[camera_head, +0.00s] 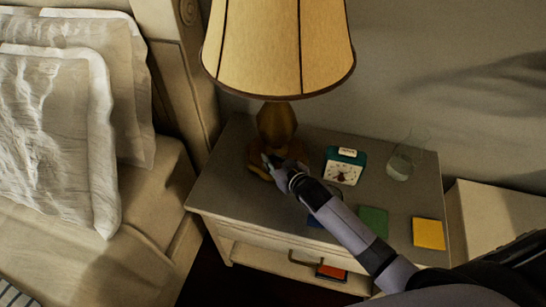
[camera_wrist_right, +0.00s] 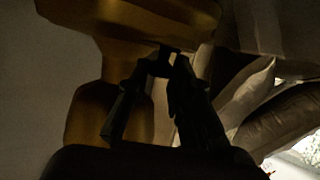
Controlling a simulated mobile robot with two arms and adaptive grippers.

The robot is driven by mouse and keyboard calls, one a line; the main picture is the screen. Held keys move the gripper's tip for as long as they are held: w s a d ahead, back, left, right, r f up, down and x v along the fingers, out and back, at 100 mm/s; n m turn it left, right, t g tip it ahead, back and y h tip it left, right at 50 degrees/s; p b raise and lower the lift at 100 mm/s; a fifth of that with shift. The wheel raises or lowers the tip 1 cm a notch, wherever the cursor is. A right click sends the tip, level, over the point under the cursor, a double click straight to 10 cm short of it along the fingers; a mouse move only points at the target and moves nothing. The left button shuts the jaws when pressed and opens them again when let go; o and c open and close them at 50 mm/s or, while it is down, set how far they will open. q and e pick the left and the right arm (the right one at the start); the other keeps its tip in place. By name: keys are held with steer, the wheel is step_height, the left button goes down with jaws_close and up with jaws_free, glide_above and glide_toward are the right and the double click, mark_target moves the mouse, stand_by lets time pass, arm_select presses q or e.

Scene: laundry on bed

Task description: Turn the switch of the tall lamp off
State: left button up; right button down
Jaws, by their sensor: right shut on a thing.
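The tall lamp (camera_head: 277,122) stands upright on the nightstand, with a bright yellowish shade and an amber base. Its amber body also fills the upper left of the wrist view (camera_wrist_right: 105,100). My right gripper (camera_head: 268,163) reaches the front of the lamp's base. In the wrist view my right gripper's fingertips (camera_wrist_right: 166,58) come together on a small dark part at the base, where the switch is; the fingers and shadow largely hide it. My left gripper is in neither view.
The nightstand (camera_head: 222,187) also holds a green alarm clock (camera_head: 344,166), a glass (camera_head: 402,160), a green square (camera_head: 373,221) and a yellow square (camera_head: 429,233). My right arm passes close in front of the clock. The bed with pillows (camera_head: 60,130) is at the left.

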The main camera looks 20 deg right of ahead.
steer(key=shift+r, duration=0.1)
steer(key=c, duration=1.5)
jaws_free()
